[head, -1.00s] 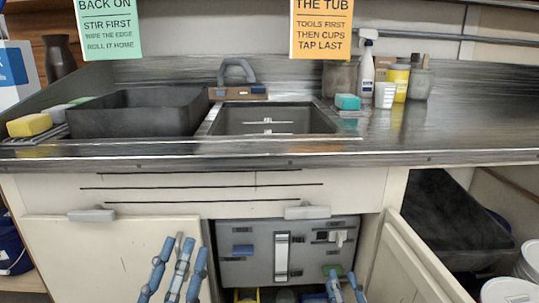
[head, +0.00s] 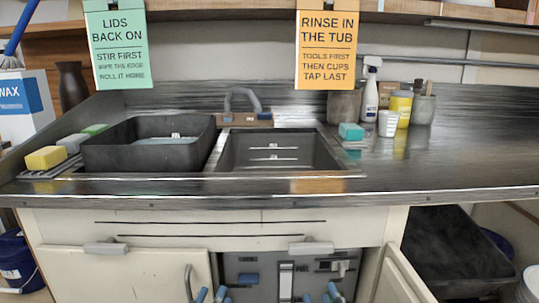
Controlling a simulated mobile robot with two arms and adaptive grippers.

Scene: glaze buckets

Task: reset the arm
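My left gripper (head: 211,295) shows only as blue fingertips at the bottom edge of the head view, in front of the open cupboard under the sink. Its tips stand apart with nothing seen between them. My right gripper (head: 322,294) is to the right of it, also at the bottom edge. Its blue tips are apart and look empty. The rest of both grippers and the arms is cut off below the picture. Both are below the counter front, near the grey panel (head: 262,266) inside the cupboard.
The steel counter (head: 460,155) holds a black tub (head: 105,160), a sink (head: 270,153), sponges (head: 46,158), a spray bottle (head: 370,95) and cups. An open cupboard door (head: 402,278) stands at right. A dark bin (head: 450,250) is beyond it. The counter's right side is clear.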

